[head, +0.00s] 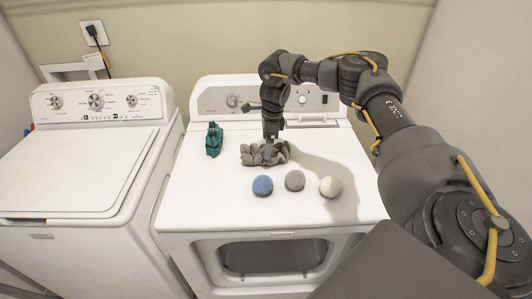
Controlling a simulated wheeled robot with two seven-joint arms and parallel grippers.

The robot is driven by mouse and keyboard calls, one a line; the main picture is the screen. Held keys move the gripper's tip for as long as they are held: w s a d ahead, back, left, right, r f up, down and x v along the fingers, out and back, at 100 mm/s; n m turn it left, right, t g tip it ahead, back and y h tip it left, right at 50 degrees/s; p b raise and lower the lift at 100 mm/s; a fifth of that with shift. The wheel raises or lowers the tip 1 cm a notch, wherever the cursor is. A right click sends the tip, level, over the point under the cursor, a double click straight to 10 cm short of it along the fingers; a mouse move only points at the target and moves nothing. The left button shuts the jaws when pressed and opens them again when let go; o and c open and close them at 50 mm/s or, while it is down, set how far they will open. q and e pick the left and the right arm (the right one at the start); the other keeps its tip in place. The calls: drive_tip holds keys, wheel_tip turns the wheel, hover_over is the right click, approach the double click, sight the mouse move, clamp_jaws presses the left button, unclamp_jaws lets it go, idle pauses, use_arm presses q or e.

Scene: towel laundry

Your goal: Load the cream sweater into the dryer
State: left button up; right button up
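A crumpled grey-beige cloth (252,156) lies on top of the dryer (340,207); I cannot tell whether it is the cream sweater, and no other cream garment shows. My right gripper (269,153) reaches down from above into the middle of this cloth. Its fingertips are hidden in the folds, so I cannot tell whether they are shut on it. The dryer's front has a dark window or opening (275,257); I cannot tell whether the door is open. My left gripper is not in view.

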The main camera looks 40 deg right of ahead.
drive_tip(key=shift+w+d+f, duration=0.15)
drive_tip(key=shift+w+f, duration=0.5)
drive_tip(key=shift+s+f+p, duration=0.55)
drive_tip(key=shift+s+p, duration=0.15)
drive_tip(key=shift+p, duration=0.15)
drive_tip(key=f, duration=0.2)
drive_tip(key=f+p, duration=0.1)
drive_tip(key=shift+w+a+f, duration=0.3)
drive_tip(key=shift+w+f, duration=0.05)
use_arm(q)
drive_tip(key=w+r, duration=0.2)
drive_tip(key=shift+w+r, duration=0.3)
use_arm(e)
drive_tip(key=shift+s+r, duration=0.1)
drive_tip(key=shift+s, duration=0.05)
drive_tip(key=shift+c, duration=1)
drive_tip(key=c, duration=1.2)
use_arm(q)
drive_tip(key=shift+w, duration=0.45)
use_arm(e)
drive_tip(key=shift+c, duration=0.3)
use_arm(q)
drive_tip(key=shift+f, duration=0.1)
use_arm(e)
drive_tip(key=shift+r, duration=0.1)
